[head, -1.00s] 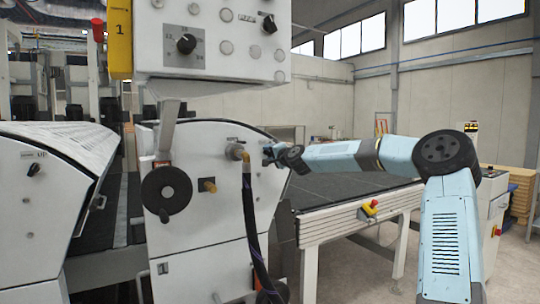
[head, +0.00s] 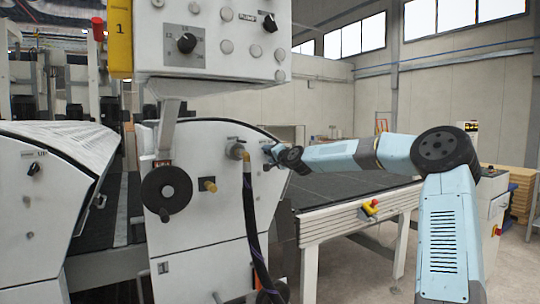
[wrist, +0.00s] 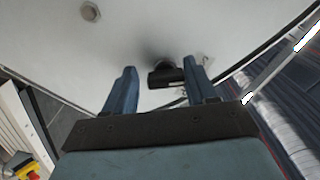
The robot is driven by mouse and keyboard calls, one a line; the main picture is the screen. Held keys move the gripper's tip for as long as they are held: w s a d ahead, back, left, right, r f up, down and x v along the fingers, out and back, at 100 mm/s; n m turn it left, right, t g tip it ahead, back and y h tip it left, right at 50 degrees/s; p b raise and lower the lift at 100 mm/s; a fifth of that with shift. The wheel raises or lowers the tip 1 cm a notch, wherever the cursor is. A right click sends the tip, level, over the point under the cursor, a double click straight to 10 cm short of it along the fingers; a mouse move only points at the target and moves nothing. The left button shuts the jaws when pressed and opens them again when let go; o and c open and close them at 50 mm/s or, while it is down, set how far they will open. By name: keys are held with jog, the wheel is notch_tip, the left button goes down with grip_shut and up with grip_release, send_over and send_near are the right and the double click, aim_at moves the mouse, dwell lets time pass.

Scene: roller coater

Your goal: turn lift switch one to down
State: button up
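A black switch (wrist: 165,77) sits on the pale machine panel (wrist: 200,25) in the wrist view. My gripper (wrist: 160,67) is open, with its two blue fingers on either side of the switch. The right finger is close to the switch's right end, and I cannot tell if it touches. A clear gap shows between the left finger and the switch. In the head view my gripper (head: 271,153) is at the upper right of the machine's side panel (head: 215,225). It largely hides the switch there, so its setting cannot be read.
A hose (head: 250,210) hangs just left of my gripper. A black handwheel (head: 166,190) and a control box (head: 212,45) are farther left and above. A conveyor table (head: 345,192) with a red-and-yellow stop button (head: 370,207) lies below my arm. Another switch (head: 34,168) is on the left machine.

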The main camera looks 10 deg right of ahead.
jog(key=shift+o, duration=1.3)
jog(key=shift+r, duration=0.2)
jog(key=v, duration=1.3)
jog(key=shift+s, duration=0.3)
jog(key=shift+d, duration=0.15)
